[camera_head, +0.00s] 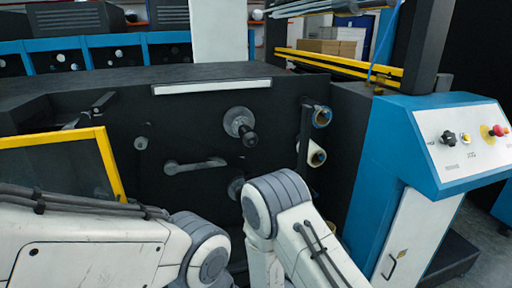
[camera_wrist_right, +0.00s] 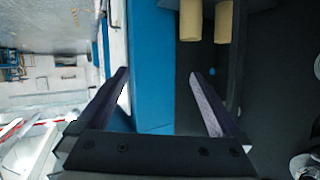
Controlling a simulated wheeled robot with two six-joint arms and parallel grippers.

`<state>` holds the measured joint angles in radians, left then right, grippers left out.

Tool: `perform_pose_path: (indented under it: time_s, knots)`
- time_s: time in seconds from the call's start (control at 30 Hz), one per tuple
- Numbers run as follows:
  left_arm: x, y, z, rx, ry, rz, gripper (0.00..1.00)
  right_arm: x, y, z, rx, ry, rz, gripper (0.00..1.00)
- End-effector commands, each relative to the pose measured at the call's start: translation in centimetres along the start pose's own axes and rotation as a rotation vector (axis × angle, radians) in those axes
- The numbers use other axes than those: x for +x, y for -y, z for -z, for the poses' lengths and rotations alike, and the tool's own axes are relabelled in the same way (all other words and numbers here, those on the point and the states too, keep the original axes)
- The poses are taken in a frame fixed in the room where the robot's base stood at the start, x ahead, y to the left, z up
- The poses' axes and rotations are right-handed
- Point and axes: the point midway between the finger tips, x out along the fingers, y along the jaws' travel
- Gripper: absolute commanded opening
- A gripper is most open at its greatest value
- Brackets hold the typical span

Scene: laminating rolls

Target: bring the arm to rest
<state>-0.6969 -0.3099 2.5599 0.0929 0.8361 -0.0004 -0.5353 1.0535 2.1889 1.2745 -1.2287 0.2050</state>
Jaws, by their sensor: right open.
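My right gripper (camera_wrist_right: 159,76) is open in the right wrist view, with its two dark fingers wide apart and nothing between them. Beyond them are a blue panel and a dark machine face. In the head view, my right arm (camera_head: 290,215) rises from the bottom middle in front of the black machine (camera_head: 210,110); its gripper is hidden there. My left arm (camera_head: 100,245) comes in from the lower left, and its gripper does not show. Two cream rolls (camera_wrist_right: 191,20) stand out past the fingertips in the wrist view, apart from the gripper.
The machine face carries a round spindle (camera_head: 240,125), a grey handle (camera_head: 195,165) and small roll holders (camera_head: 318,117). A blue control cabinet (camera_head: 400,150) stands at right with buttons on its sloped panel (camera_head: 465,145). A yellow-framed window (camera_head: 60,165) is at left.

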Motion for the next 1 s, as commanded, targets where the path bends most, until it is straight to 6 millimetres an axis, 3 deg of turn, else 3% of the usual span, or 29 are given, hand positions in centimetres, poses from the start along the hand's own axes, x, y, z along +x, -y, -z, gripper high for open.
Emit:
perform_pose_path:
  time_s: [0.23,0.4,0.6,1.0]
  knots:
    - [0.0,0.0,0.0,0.0,0.0,0.0,0.5,-0.5,3.7,1.5,0.008,0.308,0.153,1.0]
    - [0.0,0.0,0.0,0.0,0.0,0.0,0.5,-3.7,4.5,4.1,-0.102,0.579,0.335,1.0]
    - [0.0,0.0,0.0,0.0,0.0,0.0,0.5,-8.0,1.2,6.5,-0.309,0.769,0.464,1.0]
    - [0.0,0.0,0.0,0.0,0.0,0.0,0.5,-12.2,-6.9,9.1,-0.613,0.915,0.499,1.0]
